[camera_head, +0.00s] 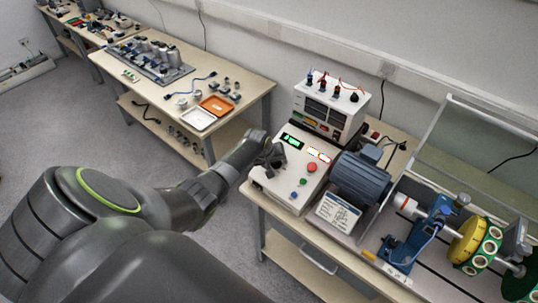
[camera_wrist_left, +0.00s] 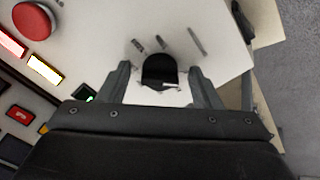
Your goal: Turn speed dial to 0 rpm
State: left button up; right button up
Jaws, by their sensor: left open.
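The speed dial (camera_wrist_left: 159,71) is a black knob with a light pointer mark on the pale control panel, and dark tick marks show on the panel near it. In the head view it is hidden by my gripper. My left gripper (camera_head: 272,160) is over the left part of the sloping control panel (camera_head: 277,187). In the left wrist view its fingers (camera_wrist_left: 160,76) are spread, one on each side of the dial, with gaps to it. I cannot tell whether the fingertips reach down beside the knob. My right gripper is not in view.
A red mushroom button (camera_head: 311,167), a green display (camera_head: 292,141) and small buttons share the panel. A power unit (camera_head: 330,108) with cables stands behind. A blue motor (camera_head: 360,178) and yellow disc (camera_head: 468,241) are to the right. Another bench (camera_head: 240,86) is at the left.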

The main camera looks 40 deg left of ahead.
pick_arm(q)
jog(key=shift+s+a+r, duration=0.1)
jog(key=shift+s+r, duration=0.1)
jog(key=shift+r, duration=0.3)
jog(key=b+v, duration=0.2)
jog(key=v, duration=1.4)
jog(key=shift+s, duration=0.1)
